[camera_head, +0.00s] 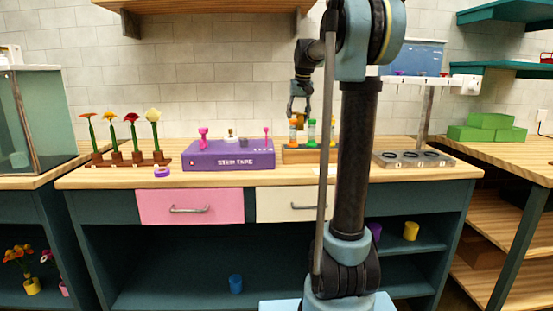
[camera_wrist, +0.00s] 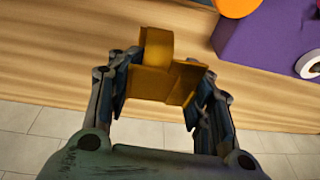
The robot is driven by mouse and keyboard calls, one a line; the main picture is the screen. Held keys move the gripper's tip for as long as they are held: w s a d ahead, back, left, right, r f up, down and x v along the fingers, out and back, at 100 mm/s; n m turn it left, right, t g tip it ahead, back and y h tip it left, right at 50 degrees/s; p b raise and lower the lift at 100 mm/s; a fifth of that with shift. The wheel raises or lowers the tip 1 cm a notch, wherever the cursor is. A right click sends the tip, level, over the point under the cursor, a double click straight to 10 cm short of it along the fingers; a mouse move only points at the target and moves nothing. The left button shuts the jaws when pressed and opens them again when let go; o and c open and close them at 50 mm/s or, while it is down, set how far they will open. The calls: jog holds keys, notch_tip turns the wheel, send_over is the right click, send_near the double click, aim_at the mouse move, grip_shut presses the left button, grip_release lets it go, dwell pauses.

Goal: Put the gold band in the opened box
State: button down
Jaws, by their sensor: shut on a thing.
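My gripper (camera_wrist: 160,97) is shut on a gold piece in the wrist view. This gold band (camera_wrist: 157,82) has a curved upper part and flat, angular faces below, and sits between the two fingers. I cannot make out an opened box in either view. A purple box-like block (camera_head: 229,156) with lettering on its front stands left of the gripper, with small items on top.
A wooden rack (camera_head: 297,157) with orange and green bottles stands below the gripper. A flower stand (camera_head: 130,161) and a purple ring (camera_head: 162,172) are at the left. A grey stand with round holes (camera_head: 413,159) is at the right. The pink drawer (camera_head: 190,207) is shut.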

jog(key=d+f, duration=0.1)
jog(key=d, duration=0.5)
jog(key=shift+t, duration=0.4)
jog(key=shift+a+f, duration=0.1)
jog(key=shift+f, duration=4.8)
jog(key=c, duration=0.8)
grip_release()
jog(key=shift+c, duration=0.2)
jog(key=shift+o, duration=0.2)
